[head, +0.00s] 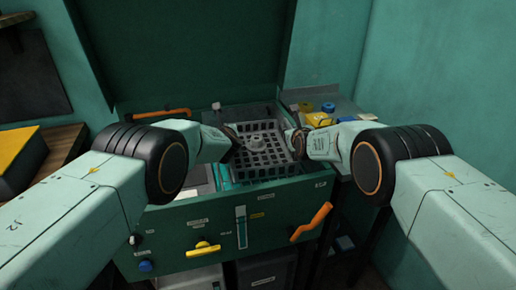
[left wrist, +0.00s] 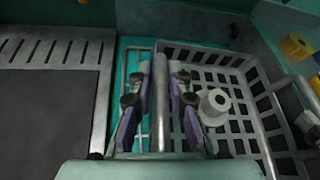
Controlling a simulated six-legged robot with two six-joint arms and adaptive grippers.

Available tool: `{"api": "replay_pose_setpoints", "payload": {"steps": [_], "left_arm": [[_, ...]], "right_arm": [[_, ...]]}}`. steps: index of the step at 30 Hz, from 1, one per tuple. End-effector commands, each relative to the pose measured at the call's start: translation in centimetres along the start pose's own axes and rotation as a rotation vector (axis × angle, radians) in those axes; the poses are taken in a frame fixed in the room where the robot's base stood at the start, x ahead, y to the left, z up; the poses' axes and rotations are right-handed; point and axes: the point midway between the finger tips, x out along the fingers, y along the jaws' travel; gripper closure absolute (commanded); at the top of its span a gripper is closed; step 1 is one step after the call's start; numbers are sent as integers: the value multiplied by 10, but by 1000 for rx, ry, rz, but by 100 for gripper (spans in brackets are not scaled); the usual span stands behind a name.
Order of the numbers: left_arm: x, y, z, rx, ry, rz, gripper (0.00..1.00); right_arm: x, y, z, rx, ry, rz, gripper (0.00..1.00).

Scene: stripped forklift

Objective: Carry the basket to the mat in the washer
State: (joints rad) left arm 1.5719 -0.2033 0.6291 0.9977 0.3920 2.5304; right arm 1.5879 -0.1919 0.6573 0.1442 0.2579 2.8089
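The grey lattice basket (head: 262,158) sits in the open green washer (head: 232,225), level as far as I can see. It also fills the right side of the left wrist view (left wrist: 238,143). A pale round part with a hole (left wrist: 213,106) lies in it. My left gripper (head: 232,136) is at the basket's left side; its purple-padded fingers stand open around a grey bar (left wrist: 161,105), with a narrow gap on the left. My right gripper (head: 293,139) is at the basket's right side; its finger opening is unclear. A teal surface (left wrist: 135,65), perhaps the mat, shows left of and under the basket.
A slotted grey panel (left wrist: 52,52) lies left of the basket. The raised green lid (head: 185,55) stands behind. A side shelf (head: 343,107) at right holds yellow and blue items.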

Motion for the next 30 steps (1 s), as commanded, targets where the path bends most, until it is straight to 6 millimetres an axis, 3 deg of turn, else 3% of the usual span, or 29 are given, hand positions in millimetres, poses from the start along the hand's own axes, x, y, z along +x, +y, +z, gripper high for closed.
{"api": "replay_pose_setpoints", "payload": {"steps": [5,30], "left_arm": [[0,0,0,0,0,0,100],[-1,-1,4,0,-4,-1,100]], "right_arm": [[0,0,0,0,0,0,100],[-1,0,3,-1,-4,0,100]]}}
